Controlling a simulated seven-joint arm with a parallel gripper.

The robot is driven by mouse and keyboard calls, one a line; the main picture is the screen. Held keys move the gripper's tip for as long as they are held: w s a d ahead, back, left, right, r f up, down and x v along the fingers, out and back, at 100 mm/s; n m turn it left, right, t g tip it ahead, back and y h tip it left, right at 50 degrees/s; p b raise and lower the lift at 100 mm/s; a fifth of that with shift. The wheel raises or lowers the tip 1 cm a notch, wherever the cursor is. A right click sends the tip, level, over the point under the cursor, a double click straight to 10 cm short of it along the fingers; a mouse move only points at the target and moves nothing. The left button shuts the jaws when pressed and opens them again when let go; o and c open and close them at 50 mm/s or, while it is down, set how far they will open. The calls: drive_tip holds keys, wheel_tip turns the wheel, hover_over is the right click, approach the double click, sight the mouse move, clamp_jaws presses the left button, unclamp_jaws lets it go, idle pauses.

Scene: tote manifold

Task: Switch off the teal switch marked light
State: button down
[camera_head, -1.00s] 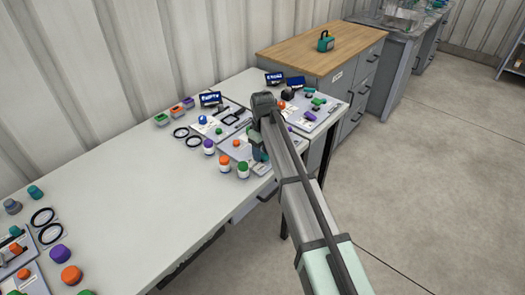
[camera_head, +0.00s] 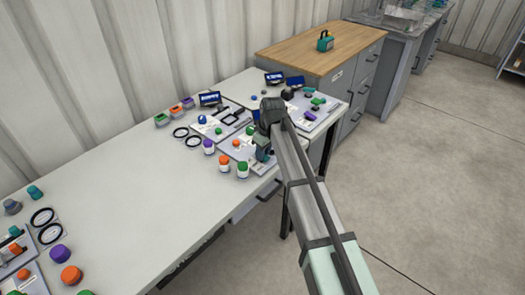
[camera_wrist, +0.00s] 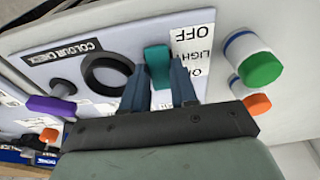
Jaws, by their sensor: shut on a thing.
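The teal switch (camera_wrist: 158,64) stands out from a pale panel (camera_wrist: 205,25) in the wrist view. A white label (camera_wrist: 192,52) beside it reads OFF and LIGHT, with a partly hidden word at the other end. My gripper (camera_wrist: 159,88) has one finger on each side of the switch and is shut on it. The switch's lower part is hidden between the fingers. In the head view my gripper (camera_head: 262,154) is down at the panel near the table's front edge, and the switch cannot be made out clearly.
A black ring (camera_wrist: 107,74) and a purple knob (camera_wrist: 50,106) lie to the left in the wrist view. A green-capped bottle (camera_wrist: 259,68) and an orange cap (camera_wrist: 257,103) are close on the right. The long table (camera_head: 130,190) has free room at its middle.

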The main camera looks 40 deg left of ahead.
idle(0.3)
drive_tip(key=c, duration=0.9)
unclamp_jaws()
drive_tip(key=d+r, duration=0.1)
drive_tip(key=r, duration=0.3)
drive_tip(key=d+r, duration=0.1)
drive_tip(key=r, duration=0.8)
drive_tip(key=shift+d+r, duration=0.25)
drive_tip(key=shift+d, duration=0.15)
